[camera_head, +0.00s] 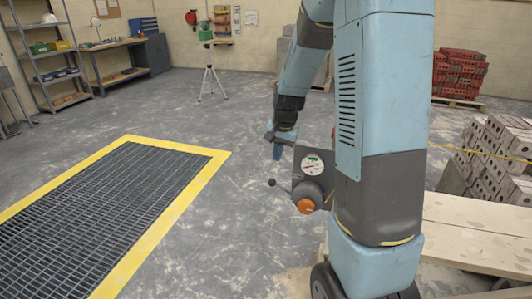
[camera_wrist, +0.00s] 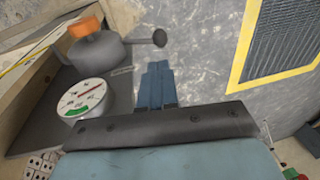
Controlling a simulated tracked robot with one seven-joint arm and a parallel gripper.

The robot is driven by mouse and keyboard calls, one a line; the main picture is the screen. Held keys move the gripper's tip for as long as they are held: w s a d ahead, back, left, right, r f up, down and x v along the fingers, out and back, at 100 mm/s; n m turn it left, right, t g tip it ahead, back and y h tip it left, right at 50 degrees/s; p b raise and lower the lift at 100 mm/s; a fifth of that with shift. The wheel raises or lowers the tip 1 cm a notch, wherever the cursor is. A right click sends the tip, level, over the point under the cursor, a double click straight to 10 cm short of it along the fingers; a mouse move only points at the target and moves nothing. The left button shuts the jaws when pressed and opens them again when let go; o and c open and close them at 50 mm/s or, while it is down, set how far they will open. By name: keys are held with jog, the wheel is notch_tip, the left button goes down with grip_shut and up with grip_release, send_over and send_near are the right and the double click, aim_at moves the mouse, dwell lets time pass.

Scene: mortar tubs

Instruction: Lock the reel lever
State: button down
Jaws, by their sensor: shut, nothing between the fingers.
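The reel lever is a dark arm with a ball knob (camera_head: 272,182) at its end, sticking out left from a grey hub (camera_head: 314,190) with an orange cap (camera_head: 306,206). In the wrist view the lever's ball (camera_wrist: 160,38) lies just beyond my fingertips, with the hub (camera_wrist: 97,52) and orange cap (camera_wrist: 84,27) to its left. A white round dial (camera_head: 313,166) with red and green marks sits on the dark panel beside the hub; it also shows in the wrist view (camera_wrist: 83,97). My gripper (camera_head: 278,152) is shut and empty, pointing down above the ball, apparently not touching it.
A yellow-framed floor grating (camera_head: 110,200) lies to the left. Pale planks (camera_head: 480,232) and stacked blocks (camera_head: 495,160) stand at the right, with red bricks (camera_head: 460,72) behind. A tripod (camera_head: 210,80) stands at the back. My arm hides part of the panel in the head view.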

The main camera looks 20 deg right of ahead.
aim_at(272, 180)
jog(key=f, duration=0.3)
jog(key=w+f, duration=0.1)
jog(key=f, duration=0.5)
jog(key=shift+w+a+f, duration=0.3)
jog(key=shift+w+f, duration=0.05)
jog(key=shift+f, duration=0.05)
